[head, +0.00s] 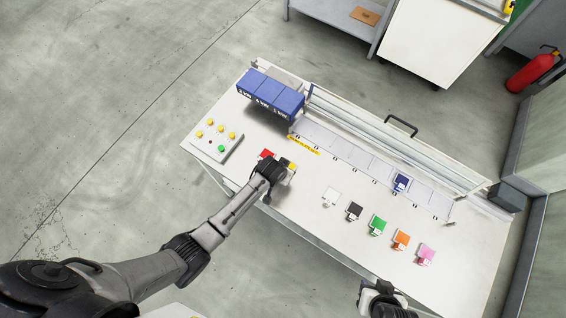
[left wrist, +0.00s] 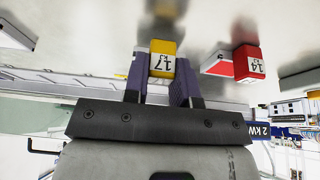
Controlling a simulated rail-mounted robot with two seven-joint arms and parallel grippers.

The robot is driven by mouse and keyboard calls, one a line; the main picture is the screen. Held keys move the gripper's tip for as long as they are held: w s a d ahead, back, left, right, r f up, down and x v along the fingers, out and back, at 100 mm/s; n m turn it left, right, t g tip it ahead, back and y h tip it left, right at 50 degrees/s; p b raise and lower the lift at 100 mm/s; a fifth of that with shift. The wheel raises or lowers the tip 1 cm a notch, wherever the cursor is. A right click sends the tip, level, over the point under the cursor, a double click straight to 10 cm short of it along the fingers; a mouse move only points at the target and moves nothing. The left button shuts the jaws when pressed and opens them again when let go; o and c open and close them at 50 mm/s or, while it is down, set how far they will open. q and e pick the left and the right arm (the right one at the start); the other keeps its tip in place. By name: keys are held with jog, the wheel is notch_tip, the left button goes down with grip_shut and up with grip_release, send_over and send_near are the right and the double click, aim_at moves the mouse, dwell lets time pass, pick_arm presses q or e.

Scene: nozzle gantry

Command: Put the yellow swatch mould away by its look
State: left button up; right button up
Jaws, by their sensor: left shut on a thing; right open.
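The yellow swatch mould (left wrist: 162,59) sits between the fingers of my left gripper (left wrist: 158,82) in the left wrist view. It bears the number 17, and the gripper is shut on it. In the head view my left gripper (head: 272,172) is over the left part of the table and hides most of the yellow mould (head: 291,166). A red mould (head: 267,154) lies close beside it; in the left wrist view this red mould (left wrist: 248,65) bears the number 14. My right gripper (head: 382,297) is open and empty at the bottom edge of the head view.
White, black (head: 355,211), green, orange and pink moulds stand in a row at the right. A blue mould (head: 401,182) stands on a pale slotted strip (head: 340,150) before the handled gantry. Blue bins (head: 270,93) stand at the back left, a button box (head: 216,136) at the left.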

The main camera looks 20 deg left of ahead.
pick_arm(q)
jog(key=shift+f, duration=0.35)
jog(key=shift+f, duration=0.3)
jog(key=o, duration=0.9)
jog(key=shift+o, duration=0.2)
jog(key=shift+r, duration=0.1)
jog(key=shift+s+r, duration=0.1)
jog(key=shift+r, duration=0.45)
jog(key=p+v, duration=0.1)
jog(key=v, duration=1)
